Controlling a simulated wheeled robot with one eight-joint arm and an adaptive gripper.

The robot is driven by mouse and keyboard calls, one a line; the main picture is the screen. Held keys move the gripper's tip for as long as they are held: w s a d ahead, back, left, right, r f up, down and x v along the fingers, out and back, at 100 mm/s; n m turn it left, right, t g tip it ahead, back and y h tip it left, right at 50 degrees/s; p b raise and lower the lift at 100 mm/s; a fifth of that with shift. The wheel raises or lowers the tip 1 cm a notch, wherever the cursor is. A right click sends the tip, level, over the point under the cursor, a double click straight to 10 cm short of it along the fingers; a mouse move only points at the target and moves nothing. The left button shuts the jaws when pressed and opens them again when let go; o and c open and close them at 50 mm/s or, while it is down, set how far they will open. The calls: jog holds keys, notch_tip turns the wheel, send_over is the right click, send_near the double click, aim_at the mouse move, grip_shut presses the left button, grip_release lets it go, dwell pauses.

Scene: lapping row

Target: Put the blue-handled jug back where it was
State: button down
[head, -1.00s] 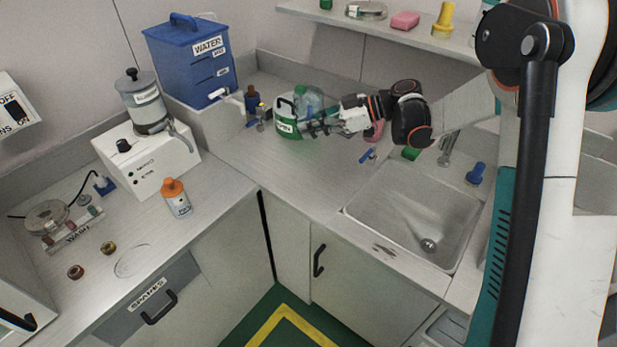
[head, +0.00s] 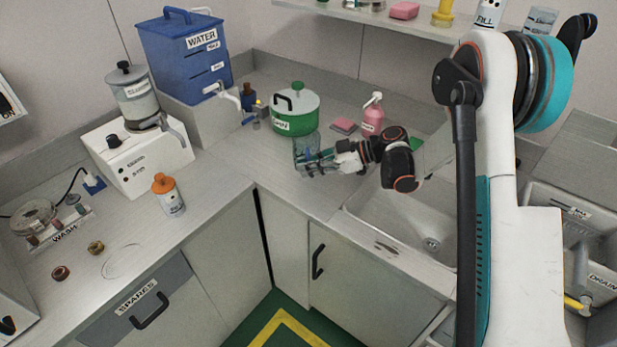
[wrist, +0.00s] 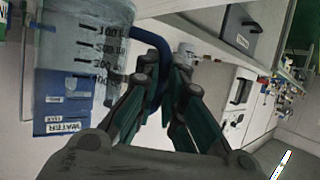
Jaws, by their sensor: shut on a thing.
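The blue-handled jug (head: 306,147) is clear, with dark graduation marks that show in the wrist view (wrist: 75,45). In the head view it is in front of the green pot, over the counter (head: 255,165) left of the sink. My gripper (head: 312,166) is shut on the jug's blue handle (wrist: 157,42). The fingers hide part of the jug in the head view. I cannot tell whether its base touches the counter. A faint ring outline (head: 121,262) marks the left counter.
A pink bottle (head: 372,118) and the sink (head: 400,225) are to the right. The blue water tank (head: 185,60), white machine (head: 140,155) and orange-capped bottle (head: 168,195) are to the left. The counter's corner is clear.

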notch_tip(320, 180, down, 4)
jog(key=shift+r+b, duration=0.2)
jog(key=shift+b, duration=0.55)
jog(key=shift+r, duration=0.1)
jog(key=c, duration=2.1)
grip_release()
jog(key=o, duration=0.4)
